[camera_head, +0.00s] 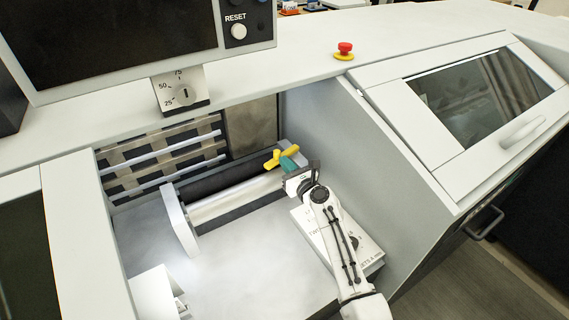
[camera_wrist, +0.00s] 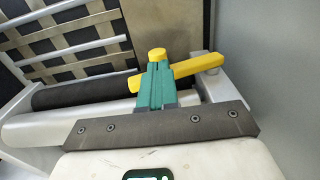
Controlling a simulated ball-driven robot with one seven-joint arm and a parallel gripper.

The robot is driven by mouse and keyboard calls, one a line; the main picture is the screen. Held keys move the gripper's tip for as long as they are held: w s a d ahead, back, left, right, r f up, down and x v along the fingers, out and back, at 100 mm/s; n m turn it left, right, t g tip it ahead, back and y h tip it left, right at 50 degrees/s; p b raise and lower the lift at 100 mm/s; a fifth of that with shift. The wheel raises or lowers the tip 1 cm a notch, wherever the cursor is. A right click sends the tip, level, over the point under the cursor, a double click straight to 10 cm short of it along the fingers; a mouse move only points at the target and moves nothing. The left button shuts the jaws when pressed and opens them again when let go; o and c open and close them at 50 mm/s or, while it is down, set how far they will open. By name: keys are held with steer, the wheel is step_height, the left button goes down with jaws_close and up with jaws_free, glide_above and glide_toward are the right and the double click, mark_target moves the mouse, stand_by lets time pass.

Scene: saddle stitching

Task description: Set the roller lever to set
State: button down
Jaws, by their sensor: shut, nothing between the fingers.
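The yellow roller lever (camera_head: 273,160) is at the right end of the roller (camera_head: 236,197) in the machine's recess. In the wrist view the lever (camera_wrist: 198,65) shows as a yellow bar slanting up to the right, with a rounded yellow end beside my fingertips. My gripper (camera_head: 287,162) has teal fingers, which are closed together with nothing between them. In the wrist view my gripper (camera_wrist: 157,66) lies over the middle of the lever and hides part of it. I cannot tell whether they touch. No set marking is readable.
A grey wall (camera_head: 345,135) rises close to the right of my arm. A white labelled box (camera_head: 368,250) is under my arm. A dial (camera_head: 183,92) and the RESET button (camera_head: 238,31) are above left. The flat bed (camera_head: 235,265) in front is clear.

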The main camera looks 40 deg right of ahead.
steer(key=shift+w+d, duration=0.15)
steer(key=shift+w, duration=0.45)
steer(key=shift+w, duration=0.1)
steer(key=shift+w+a, duration=0.25)
steer(key=shift+w, duration=0.35)
steer(key=shift+w+a, duration=0.2)
steer(key=shift+w, duration=0.4)
steer(key=shift+s+a, duration=0.1)
